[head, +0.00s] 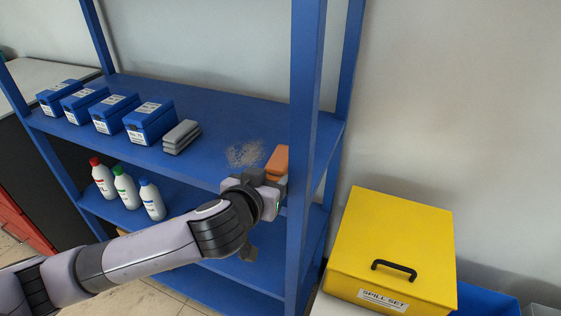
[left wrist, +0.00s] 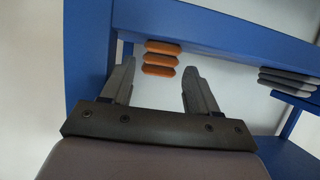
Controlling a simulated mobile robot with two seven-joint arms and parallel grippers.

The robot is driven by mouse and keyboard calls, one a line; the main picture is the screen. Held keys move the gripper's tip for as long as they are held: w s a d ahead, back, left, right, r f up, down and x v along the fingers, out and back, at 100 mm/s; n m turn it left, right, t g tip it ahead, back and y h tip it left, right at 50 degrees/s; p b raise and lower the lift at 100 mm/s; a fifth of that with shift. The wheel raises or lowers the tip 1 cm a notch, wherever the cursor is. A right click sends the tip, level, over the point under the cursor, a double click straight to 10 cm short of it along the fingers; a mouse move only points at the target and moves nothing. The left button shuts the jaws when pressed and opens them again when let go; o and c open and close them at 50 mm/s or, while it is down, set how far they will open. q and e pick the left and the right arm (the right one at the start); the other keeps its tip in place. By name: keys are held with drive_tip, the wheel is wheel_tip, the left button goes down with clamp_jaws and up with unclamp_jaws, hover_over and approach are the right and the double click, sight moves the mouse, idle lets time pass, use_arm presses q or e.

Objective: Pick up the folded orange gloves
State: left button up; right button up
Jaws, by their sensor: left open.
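The folded orange gloves (head: 277,158) lie on the blue upper shelf, near its right front corner beside the upright post. In the left wrist view the gloves (left wrist: 161,58) show as a small stack of orange layers. My left gripper (head: 272,183) is at the shelf's front edge, close to the gloves, and hides their lower part in the head view. In the left wrist view its two dark fingers (left wrist: 158,68) are apart, with the gloves showing between the tips. I cannot tell whether the fingers reach around them. My right gripper is not in view.
A grey folded stack (head: 181,137) and several blue boxes (head: 149,122) stand left on the shelf (head: 220,108). Grey granules (head: 245,153) lie left of the gloves. The blue post (head: 305,110) is close on the right. Bottles (head: 152,199) stand below; a yellow box (head: 392,240) is at right.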

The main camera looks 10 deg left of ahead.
use_arm(q)
drive_tip(key=shift+x, duration=0.9)
drive_tip(key=c, duration=0.8)
drive_tip(key=shift+r, duration=0.15)
